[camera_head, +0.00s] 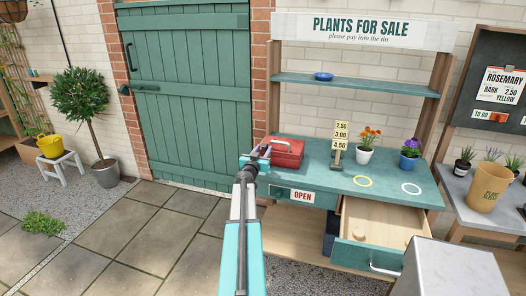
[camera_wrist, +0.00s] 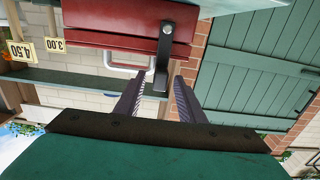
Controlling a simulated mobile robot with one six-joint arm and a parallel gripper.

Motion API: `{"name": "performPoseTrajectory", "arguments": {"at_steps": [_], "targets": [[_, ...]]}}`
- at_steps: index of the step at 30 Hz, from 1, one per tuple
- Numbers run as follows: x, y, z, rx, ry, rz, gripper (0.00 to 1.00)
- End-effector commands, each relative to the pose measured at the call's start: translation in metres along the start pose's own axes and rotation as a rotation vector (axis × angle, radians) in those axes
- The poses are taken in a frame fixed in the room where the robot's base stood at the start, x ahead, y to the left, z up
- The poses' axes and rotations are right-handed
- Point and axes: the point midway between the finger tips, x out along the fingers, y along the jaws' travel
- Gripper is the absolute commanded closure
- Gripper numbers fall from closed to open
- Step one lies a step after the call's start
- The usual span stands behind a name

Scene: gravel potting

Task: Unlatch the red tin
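The red tin (camera_head: 287,152) sits on the left end of the green bench top, with a pale handle on it. In the wrist view the tin (camera_wrist: 110,42) fills the upper left, with a pale wire handle (camera_wrist: 124,67) below it. A dark latch strap (camera_wrist: 165,50) crosses the tin's front and ends in a foot. My gripper (camera_head: 264,152) is at the tin's left side in the head view. In the wrist view my gripper (camera_wrist: 160,78) is open, its two fingers apart with the strap's end in line between them. I cannot tell whether they touch it.
A price sign (camera_head: 339,142), an orange-flowered pot (camera_head: 365,155) and a purple-flowered pot (camera_head: 409,157) stand right of the tin. An open drawer (camera_head: 370,255) juts from the bench. A blue bowl (camera_head: 323,76) is on the shelf (camera_head: 355,86) above.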

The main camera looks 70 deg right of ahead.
Motion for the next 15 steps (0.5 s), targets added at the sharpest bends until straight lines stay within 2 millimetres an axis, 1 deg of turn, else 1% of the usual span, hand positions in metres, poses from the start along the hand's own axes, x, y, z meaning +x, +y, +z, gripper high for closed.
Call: {"name": "performPoseTrajectory", "arguments": {"at_steps": [5,6,8,9,12,15], "targets": [[-0.0002,-0.0002,-0.0001,0.000,0.000,0.000,0.64],[-0.0002,-0.0008,0.0000,0.000,0.000,-0.001,0.67],[-0.0002,-0.0009,0.0000,0.000,0.000,-0.001,0.78],[-0.0002,-0.0010,0.0000,0.000,0.000,-0.001,0.84],[-0.0002,-0.0011,0.0000,0.000,0.000,-0.001,1.00],[-0.0002,-0.0012,0.0000,0.000,0.000,-0.002,1.00]]}}
